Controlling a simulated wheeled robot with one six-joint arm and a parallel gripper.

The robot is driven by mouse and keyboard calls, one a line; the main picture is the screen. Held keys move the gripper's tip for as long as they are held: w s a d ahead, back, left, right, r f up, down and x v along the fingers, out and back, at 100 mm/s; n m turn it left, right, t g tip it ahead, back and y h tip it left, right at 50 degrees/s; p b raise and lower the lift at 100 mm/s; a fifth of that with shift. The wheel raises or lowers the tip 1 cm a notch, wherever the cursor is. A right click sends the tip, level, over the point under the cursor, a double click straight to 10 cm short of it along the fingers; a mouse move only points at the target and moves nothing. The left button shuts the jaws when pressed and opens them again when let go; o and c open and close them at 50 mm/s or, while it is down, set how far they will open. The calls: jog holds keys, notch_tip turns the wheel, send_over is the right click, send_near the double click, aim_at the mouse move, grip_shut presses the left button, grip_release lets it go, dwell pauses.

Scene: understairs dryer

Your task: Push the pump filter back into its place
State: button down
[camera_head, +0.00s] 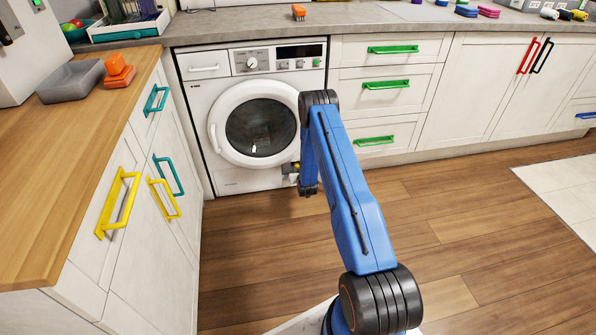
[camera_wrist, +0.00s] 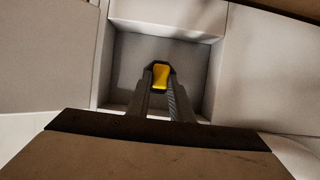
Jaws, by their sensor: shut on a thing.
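The pump filter (camera_wrist: 161,76) shows as a yellow piece in the wrist view, between the fingertips of my gripper (camera_wrist: 160,84). My gripper is shut on it and reaches into a square grey recess (camera_wrist: 198,52) low on the machine. The rest of the filter is hidden, so I cannot tell how deep it sits. In the head view a small yellow spot of the filter (camera_head: 297,166) shows at the lower right of the white dryer (camera_head: 228,176), beside my blue arm. My arm hides part of that corner.
The dryer's round door (camera_head: 253,125) is shut. White drawers with green handles (camera_head: 386,84) stand to its right. A wooden counter (camera_head: 60,170) with yellow and teal handles below is at the left. The wooden floor (camera_head: 480,225) is clear.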

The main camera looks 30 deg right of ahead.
jog(key=shift+w+d, duration=0.15)
jog(key=shift+w, duration=0.35)
jog(key=c, duration=1.5)
grip_release()
jog(key=shift+s+r, duration=0.1)
jog(key=shift+s, duration=0.05)
jog(key=shift+v, duration=3.3)
